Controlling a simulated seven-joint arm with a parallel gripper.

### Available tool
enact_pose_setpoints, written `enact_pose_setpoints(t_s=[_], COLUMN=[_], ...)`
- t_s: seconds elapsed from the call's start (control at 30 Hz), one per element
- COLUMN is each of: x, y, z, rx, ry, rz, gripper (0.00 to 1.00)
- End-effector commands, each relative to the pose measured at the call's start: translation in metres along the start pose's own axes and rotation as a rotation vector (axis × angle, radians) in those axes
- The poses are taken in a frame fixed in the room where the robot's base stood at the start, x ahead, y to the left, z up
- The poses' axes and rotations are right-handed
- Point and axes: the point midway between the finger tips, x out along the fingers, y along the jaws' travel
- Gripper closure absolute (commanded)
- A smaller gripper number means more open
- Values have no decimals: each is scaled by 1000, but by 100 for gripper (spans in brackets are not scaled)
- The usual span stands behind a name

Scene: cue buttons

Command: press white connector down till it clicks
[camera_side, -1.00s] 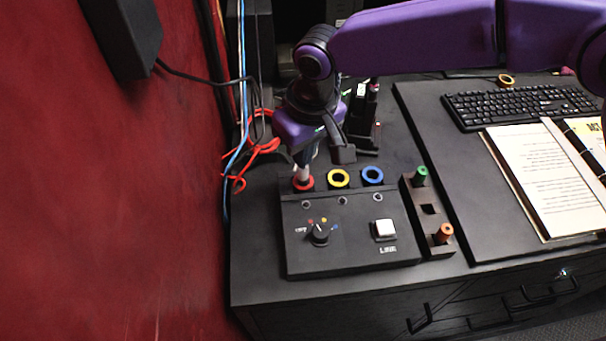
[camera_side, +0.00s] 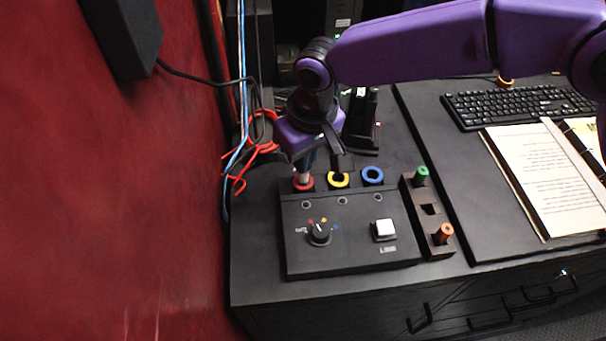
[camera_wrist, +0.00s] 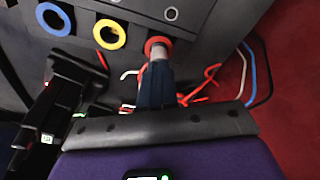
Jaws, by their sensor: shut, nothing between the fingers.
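The white connector (camera_wrist: 160,50) is short and pale and stands in the red ring (camera_wrist: 157,42) at the back left of the black box; in the side view only a little of it shows above the red ring (camera_side: 303,184). My gripper (camera_side: 304,172) is directly above it, pointing down, with its fingers together. In the wrist view the fingertips (camera_wrist: 158,66) meet the connector's end and appear to touch it. The fingers hide part of the connector. I cannot tell whether it is fully seated.
A yellow ring (camera_side: 338,179) and a blue ring (camera_side: 372,175) stand beside the red one. The black box (camera_side: 345,262) carries a knob (camera_side: 319,233) and a white button (camera_side: 384,229). A rack (camera_side: 436,249) with green and orange plugs stands right. Cables (camera_side: 245,160) lie behind left.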

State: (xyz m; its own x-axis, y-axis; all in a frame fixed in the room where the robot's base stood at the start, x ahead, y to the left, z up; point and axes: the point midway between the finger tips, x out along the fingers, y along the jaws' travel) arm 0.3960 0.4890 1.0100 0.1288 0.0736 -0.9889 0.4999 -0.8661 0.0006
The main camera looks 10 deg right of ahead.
Motion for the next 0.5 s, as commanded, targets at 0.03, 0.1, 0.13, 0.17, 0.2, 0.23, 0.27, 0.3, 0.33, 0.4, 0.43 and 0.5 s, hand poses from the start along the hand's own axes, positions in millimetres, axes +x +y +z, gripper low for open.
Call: enact_pose_setpoints(t_s=[0.03, 0.1, 0.13, 0.17, 0.2, 0.23, 0.27, 0.3, 0.33, 0.4, 0.43, 0.5], x=[0, 0, 0, 0, -1, -2, -4, -7, -9, -14, -16, -20], y=[0, 0, 0, 0, 0, 0, 0, 0, 0, 0, 0, 0], z=[0, 0, 0, 0, 0, -1, -1, -2, -2, -3, -3, -4], rx=[0, 0, 0, 0, 0, 0, 0, 0, 0, 1, 0, 0], ry=[0, 0, 0, 0, 1, 1, 2, 3, 4, 3, 3, 3], rz=[0, 0, 0, 0, 0, -1, -1, -1, -2, -2, -2, -2], gripper=[100, 100, 100, 100, 100, 100, 100, 100, 100, 100, 100, 100])
